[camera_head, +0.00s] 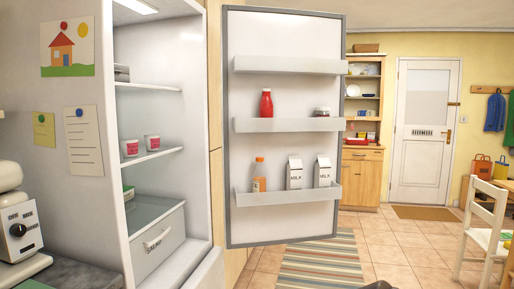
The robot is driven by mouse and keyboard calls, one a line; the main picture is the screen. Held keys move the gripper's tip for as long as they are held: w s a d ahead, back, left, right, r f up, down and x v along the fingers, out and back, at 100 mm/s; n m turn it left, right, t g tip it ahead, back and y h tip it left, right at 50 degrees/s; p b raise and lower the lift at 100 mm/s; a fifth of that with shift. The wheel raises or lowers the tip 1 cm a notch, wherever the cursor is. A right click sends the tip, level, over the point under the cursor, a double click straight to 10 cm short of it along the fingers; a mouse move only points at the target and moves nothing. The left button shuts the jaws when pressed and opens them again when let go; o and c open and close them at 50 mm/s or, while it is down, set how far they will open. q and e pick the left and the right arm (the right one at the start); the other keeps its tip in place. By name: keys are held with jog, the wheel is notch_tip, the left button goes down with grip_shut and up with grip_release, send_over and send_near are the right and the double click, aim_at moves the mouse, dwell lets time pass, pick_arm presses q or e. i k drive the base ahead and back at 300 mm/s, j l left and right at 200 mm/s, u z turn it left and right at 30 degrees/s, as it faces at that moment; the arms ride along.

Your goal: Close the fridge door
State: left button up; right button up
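The fridge (197,130) stands at the left with its interior showing. Its door (284,217) is wide open, swung out to the right of the fridge body, with its inner side and shelves facing me. The door shelves hold a red bottle (266,103), a small jar (322,112), an orange juice bottle (259,175) and two milk cartons (294,173). Inside the fridge are two cups on a shelf and a drawer (158,243) at the bottom. Neither of my grippers can be made out in the view.
A striped rug (322,268) lies on the tiled floor beyond the door. A white chair (484,232) stands at the right. A counter with a mixer (18,228) is at the left front. A small dark shape at the bottom edge is unclear.

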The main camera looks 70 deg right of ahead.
aim_at(299, 56)
jog(key=z, duration=2.75)
jog(key=i+l+z, duration=0.15)
jog(key=i+z, duration=0.5)
jog(key=i, duration=0.15)
jog(key=i+j+z, duration=0.2)
jog(key=i, duration=1.15)
jog(key=i+l, duration=0.1)
jog(key=i, duration=0.6)
jog(key=i+l+u, duration=0.15)
jog(key=i, duration=0.5)
jog(key=i+u, duration=0.35)
jog(key=i, duration=0.25)
jog(key=i+l+u, duration=0.1)
jog(key=i+u, duration=0.25)
jog(key=i, duration=0.3)
jog(key=i+u, duration=0.3)
jog(key=i, duration=0.35)
jog(key=i+u, duration=0.35)
jog(key=i, duration=0.25)
jog(key=i+u, duration=0.2)
jog(key=u, duration=0.2)
jog(key=i+l+u, duration=0.1)
jog(key=u, duration=0.25)
jog(key=i+l+u, duration=0.15)
jog(key=u, duration=0.25)
jog(key=i, duration=0.1)
